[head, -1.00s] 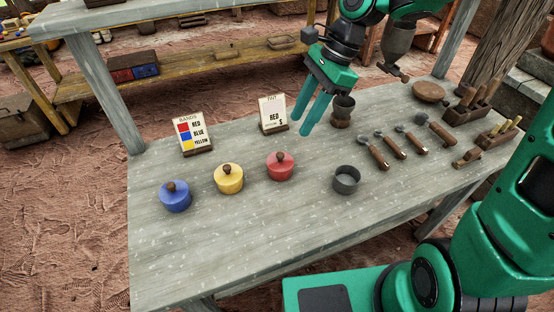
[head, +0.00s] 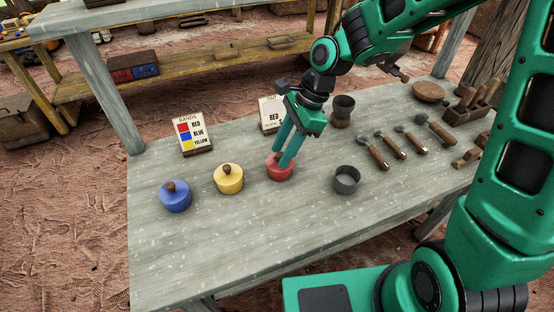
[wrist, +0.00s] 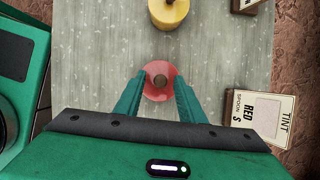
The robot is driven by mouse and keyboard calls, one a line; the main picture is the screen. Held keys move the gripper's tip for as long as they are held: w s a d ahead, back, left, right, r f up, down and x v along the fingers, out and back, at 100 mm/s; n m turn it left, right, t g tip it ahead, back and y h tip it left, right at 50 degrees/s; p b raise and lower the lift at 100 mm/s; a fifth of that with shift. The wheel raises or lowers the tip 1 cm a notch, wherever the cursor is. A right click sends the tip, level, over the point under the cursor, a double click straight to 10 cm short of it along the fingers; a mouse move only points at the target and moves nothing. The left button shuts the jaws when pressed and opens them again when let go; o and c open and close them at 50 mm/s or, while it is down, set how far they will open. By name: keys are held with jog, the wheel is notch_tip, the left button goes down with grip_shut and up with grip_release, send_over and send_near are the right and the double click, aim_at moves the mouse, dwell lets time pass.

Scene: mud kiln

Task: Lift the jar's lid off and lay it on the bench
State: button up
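The red jar (head: 280,177) stands on the grey bench (head: 240,240), at the right end of a row of lidded jars. Its red lid (wrist: 158,95) with a round brown knob (wrist: 160,81) shows from above in the wrist view. My gripper (head: 281,162) points down at the red jar, its fingertips at the lid. In the wrist view the two fingers are apart, one on each side of the knob, with gaps between them and it. In the head view the fingers hide most of the knob. I cannot tell whether the fingertips touch the lid.
A yellow jar (head: 228,180) and a blue jar (head: 174,197) stand to the left. An open grey cup (head: 346,180) stands to the right. The tint card (head: 269,113) and bands card (head: 193,134) stand behind. Several tools lie at right. The front of the bench is clear.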

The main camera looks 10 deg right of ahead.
jog(key=shift+c, duration=0.2)
grip_shut()
